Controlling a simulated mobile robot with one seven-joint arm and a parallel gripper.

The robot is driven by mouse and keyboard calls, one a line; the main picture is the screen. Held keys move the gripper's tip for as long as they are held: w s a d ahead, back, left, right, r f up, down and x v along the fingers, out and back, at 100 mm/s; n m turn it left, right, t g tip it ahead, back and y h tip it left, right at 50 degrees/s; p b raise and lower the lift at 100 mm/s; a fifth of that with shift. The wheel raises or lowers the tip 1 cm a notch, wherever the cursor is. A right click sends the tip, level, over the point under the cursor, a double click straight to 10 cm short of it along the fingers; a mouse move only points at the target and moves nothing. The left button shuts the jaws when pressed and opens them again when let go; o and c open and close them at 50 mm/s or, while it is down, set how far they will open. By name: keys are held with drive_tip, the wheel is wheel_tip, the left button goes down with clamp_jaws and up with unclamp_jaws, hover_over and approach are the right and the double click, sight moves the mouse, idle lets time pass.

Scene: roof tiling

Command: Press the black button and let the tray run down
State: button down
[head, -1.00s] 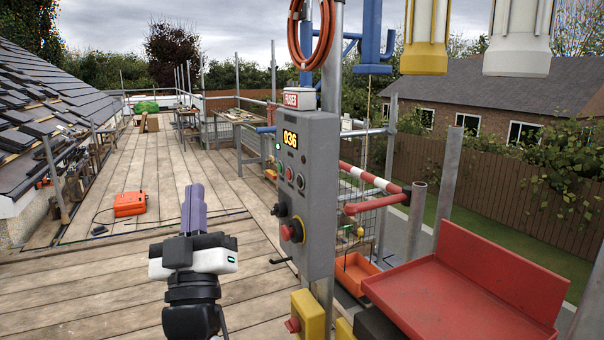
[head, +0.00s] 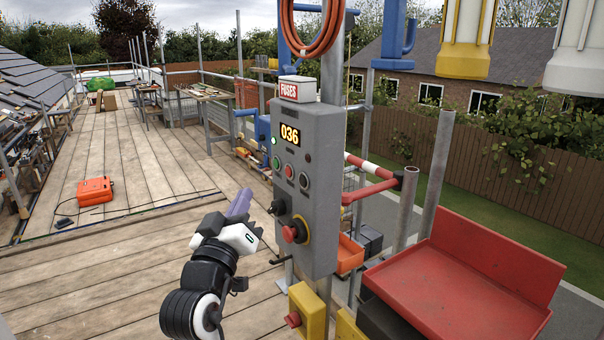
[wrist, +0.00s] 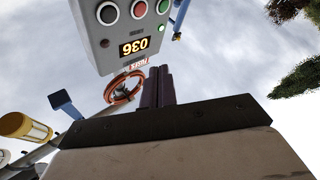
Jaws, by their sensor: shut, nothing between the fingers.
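The black button (head: 304,181) is at the right end of a row on the grey control box (head: 318,150). A red button (head: 289,171) and a green button (head: 276,163) are to its left. In the wrist view the black button (wrist: 107,13) is near the top edge, upside down. The display (head: 290,136) reads 036. A red tray (head: 455,290) is right of the box, apparently empty. My gripper (head: 240,203), with purple fingers, is shut and empty, left of the box and lower than the black button. It also shows in the wrist view (wrist: 158,86), apart from the buttons.
A red mushroom knob on a yellow ring (head: 296,230) and a black knob (head: 277,208) jut from the box below the buttons. A fuse box (head: 297,89) and an orange hose (head: 312,50) are above. A yellow box (head: 306,312) is below. The plank deck at left is mostly clear.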

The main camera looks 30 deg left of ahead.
sight(303, 181)
drive_tip(key=shift+w+a+f+h, duration=0.15)
drive_tip(key=shift+w+f+h, duration=0.15)
drive_tip(key=shift+w+h, duration=0.15)
drive_tip(key=shift+w, duration=0.1)
drive_tip(key=w+d+p, duration=0.3)
drive_tip(key=w, duration=0.5)
drive_tip(key=shift+d, duration=0.3)
idle(1.9)
drive_tip(key=shift+w+d, duration=0.15)
drive_tip(key=shift+w, duration=0.2)
